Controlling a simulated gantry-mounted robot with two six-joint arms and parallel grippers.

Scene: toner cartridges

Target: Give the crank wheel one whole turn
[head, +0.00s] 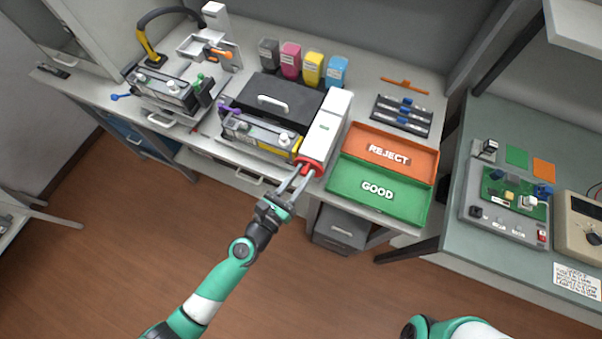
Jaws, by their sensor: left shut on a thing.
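My left gripper (303,174) reaches in from below, at the front edge of the bench. Its fingers are at the red part (309,164) on the near end of a long white unit (327,128), and it is shut on that part. I cannot make out a crank wheel clearly; the fingers cover some of the red part. Of my right arm only a green and white link shows at the bottom edge; its gripper is out of view.
Right of the white unit lie an orange REJECT tray (364,136) and a green GOOD tray (345,189). A black-topped machine (297,98) stands close on its left. Several toner bottles (312,69) stand behind. Open floor lies in front of the bench.

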